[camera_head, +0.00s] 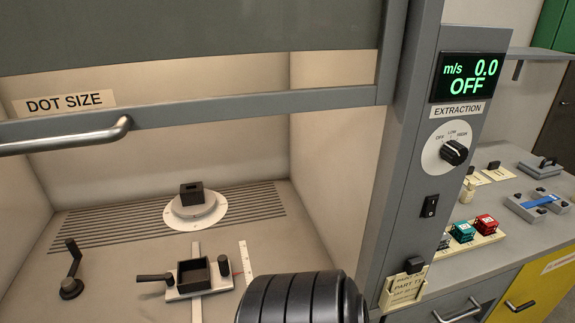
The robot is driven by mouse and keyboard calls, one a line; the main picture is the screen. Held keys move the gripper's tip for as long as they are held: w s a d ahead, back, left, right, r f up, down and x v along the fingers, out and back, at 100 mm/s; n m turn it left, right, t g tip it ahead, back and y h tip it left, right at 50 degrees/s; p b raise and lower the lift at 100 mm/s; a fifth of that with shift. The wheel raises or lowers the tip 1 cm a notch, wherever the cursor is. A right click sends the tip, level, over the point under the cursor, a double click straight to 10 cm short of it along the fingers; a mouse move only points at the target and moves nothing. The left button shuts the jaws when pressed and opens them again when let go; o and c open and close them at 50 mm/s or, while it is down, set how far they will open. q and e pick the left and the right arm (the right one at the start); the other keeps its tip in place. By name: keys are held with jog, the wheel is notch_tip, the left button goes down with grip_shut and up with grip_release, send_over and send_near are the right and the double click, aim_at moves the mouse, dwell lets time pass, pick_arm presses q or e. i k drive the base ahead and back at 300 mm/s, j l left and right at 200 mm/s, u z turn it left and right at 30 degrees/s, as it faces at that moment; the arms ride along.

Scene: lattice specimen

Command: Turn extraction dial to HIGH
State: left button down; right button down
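The extraction dial (455,152) is a black knob on a round white plate marked OFF, LOW and HIGH. It is on the grey post at the right of the fume hood, under the EXTRACTION label (458,110). I cannot tell for sure which mark the knob points to. The display (466,77) above it reads m/s 0.0 and OFF in green. Nothing touches the dial. Neither gripper's fingers show in this view.
A black rocker switch (430,206) is below the dial. The hood's sash (200,112) is partly raised, with a metal handle (70,140). The right bench (490,222) holds coloured blocks and small fixtures. The space before the dial is clear.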

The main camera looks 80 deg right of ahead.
aim_at(454, 153)
jog(key=z, duration=1.85)
